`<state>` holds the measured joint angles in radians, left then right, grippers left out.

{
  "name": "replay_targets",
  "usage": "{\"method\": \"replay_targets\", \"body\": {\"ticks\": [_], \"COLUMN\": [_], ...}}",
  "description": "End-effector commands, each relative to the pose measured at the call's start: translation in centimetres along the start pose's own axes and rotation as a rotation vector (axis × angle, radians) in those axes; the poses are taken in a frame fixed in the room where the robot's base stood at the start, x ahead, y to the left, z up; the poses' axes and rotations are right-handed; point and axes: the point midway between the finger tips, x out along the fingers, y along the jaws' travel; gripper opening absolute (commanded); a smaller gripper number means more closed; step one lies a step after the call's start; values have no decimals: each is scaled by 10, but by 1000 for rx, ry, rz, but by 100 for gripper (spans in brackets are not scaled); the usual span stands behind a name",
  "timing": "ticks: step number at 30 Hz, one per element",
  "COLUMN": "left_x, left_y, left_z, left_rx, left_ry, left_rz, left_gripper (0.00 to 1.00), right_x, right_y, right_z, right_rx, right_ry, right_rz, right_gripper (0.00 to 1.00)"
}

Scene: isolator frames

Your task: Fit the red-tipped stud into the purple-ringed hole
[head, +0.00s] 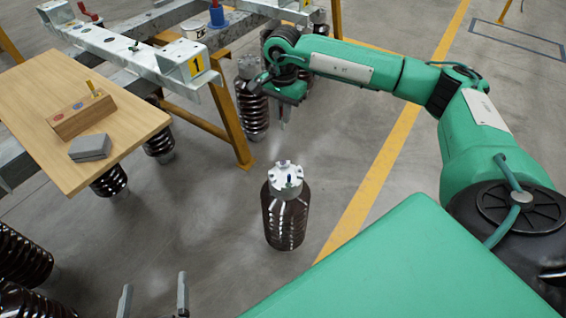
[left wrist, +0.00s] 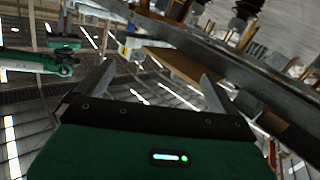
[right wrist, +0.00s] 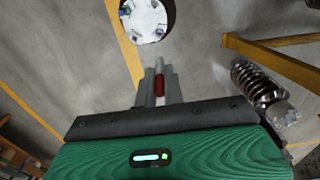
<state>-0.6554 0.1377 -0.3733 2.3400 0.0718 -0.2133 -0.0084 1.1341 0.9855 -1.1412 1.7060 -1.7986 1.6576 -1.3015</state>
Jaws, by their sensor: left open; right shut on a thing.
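My right gripper (head: 284,108) is shut on the red-tipped stud, whose red part (right wrist: 159,86) shows between the fingers in the right wrist view. In the head view the stud is a thin piece pointing down. A brown ribbed insulator (head: 285,222) stands upright on the floor, below and apart from the gripper. Its pale flange (head: 286,180) has holes and small purplish marks around the edge, plus a dark blue upright piece; it also shows in the right wrist view (right wrist: 145,18). Which hole has the purple ring is too small to tell. My left gripper (head: 154,302) is open and empty.
A wooden table (head: 110,140) at left carries a wooden block (head: 82,114) with coloured marks and a yellow stud (head: 92,88), plus a grey box (head: 90,147). A steel frame (head: 140,58) stands behind, with another insulator (head: 251,108). Floor around the front insulator is clear.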

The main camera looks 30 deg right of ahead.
Motion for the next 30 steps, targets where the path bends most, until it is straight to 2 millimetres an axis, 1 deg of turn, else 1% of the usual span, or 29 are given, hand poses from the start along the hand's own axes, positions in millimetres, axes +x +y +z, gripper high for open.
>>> {"method": "replay_targets", "body": {"ticks": [1,3,9,12,15,20,25,27,30], "left_x": [4,7,9,6,3,0,-8,-12,-14], "left_y": [-3,-6,-13,-16,-16,-17,-18,-18,-18], "left_z": [-9,-25,-70,-89,-102,-114,-134,-141,-146], "left_rx": [9,20,53,68,79,87,105,111,115], "left_ry": [55,133,364,462,529,589,716,756,781], "left_rz": [-2,-5,-9,-10,-9,-8,-5,-4,-3], "left_gripper": [98,98,98,98,98,98,98,98,98], "right_x": [18,37,91,112,125,137,164,170,174], "right_y": [1,1,1,1,1,1,1,1,0], "right_z": [1,0,1,1,1,1,1,1,1], "right_rx": [0,0,-1,-2,-2,-2,-2,-2,-2], "right_ry": [-2,-1,-1,-1,0,-1,-1,0,0], "right_rz": [6,6,5,4,3,3,5,2,1], "right_gripper": [0,0,0,0,0,0,0,0,0]}}
